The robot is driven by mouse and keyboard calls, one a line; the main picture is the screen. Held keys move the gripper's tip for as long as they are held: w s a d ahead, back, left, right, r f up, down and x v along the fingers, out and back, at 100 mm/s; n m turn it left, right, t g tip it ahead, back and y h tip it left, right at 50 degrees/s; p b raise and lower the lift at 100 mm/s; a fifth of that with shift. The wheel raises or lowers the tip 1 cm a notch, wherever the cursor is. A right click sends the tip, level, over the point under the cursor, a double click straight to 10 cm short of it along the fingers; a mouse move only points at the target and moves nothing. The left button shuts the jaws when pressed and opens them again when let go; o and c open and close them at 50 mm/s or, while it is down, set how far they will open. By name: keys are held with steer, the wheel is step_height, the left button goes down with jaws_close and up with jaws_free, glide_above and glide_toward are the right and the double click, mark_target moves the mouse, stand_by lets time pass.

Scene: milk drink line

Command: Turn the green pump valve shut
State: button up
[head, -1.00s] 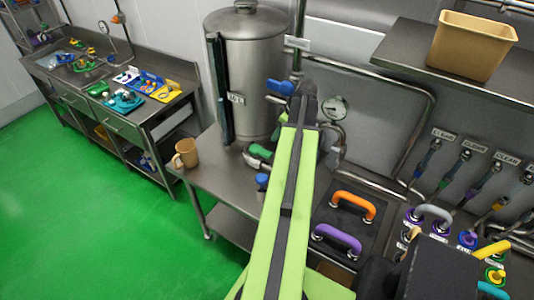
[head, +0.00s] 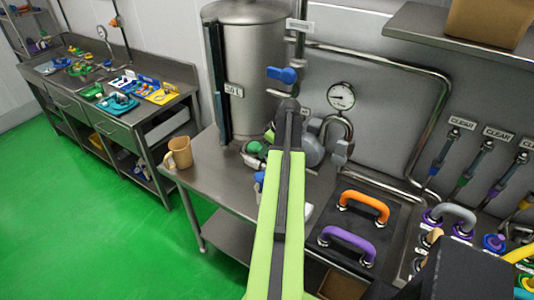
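A green part (head: 254,147), which looks like the green pump valve, sits low in front of the steel tank on the steel bench. My arm partly covers the area beside it, so its handle position is not clear. The rounded grey pump body (head: 312,150) is just right of my arm. My gripper (head: 289,106) is at the far end of my lime-green arm, seen from behind, above and right of the green part. Its fingers are hidden, so I cannot tell whether it is open or touching anything.
The tank (head: 255,75) stands behind. A blue valve handle (head: 282,74) and a gauge (head: 341,96) are on the pipes. A tan mug (head: 179,153) stands at the bench's left. A black panel with an orange handle (head: 364,204) and purple handle (head: 347,243) is right.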

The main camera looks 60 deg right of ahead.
steer(key=shift+c, duration=0.2)
jaws_close()
steer(key=shift+a, duration=0.15)
stand_by(1.0)
